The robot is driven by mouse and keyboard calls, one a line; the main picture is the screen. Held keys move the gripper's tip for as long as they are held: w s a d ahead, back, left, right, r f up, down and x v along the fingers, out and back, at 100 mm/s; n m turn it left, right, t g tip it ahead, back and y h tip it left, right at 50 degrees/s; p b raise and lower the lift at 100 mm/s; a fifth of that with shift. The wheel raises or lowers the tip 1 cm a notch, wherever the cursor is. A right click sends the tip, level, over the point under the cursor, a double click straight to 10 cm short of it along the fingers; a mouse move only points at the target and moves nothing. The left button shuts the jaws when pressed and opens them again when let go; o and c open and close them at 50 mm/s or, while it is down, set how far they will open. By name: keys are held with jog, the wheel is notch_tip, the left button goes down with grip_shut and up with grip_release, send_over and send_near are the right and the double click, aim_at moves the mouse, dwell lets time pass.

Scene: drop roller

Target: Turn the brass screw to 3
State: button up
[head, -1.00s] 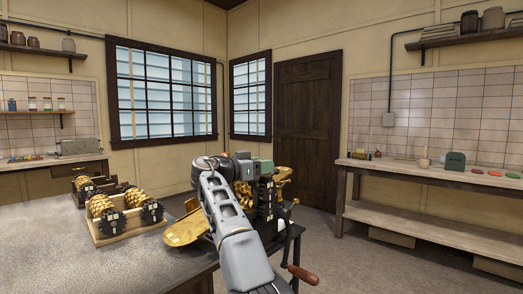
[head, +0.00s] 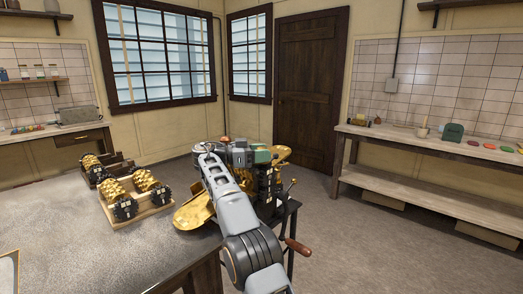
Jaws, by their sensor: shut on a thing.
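My arm reaches across the front of the machine. My gripper (head: 262,155) is at the top of the machine, shut on what appears to be the brass screw. The fingertips, the screw and any number scale are too small or hidden behind my wrist to make out.
Spare brass roller pairs stand in a wooden rack (head: 136,222) on the grey table (head: 70,245), with more behind. A wooden bench (head: 440,148) with small items runs along the right wall. The floor between machine and bench is clear.

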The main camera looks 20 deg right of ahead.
jog(key=shift+r, duration=0.1)
jog(key=o, duration=0.9)
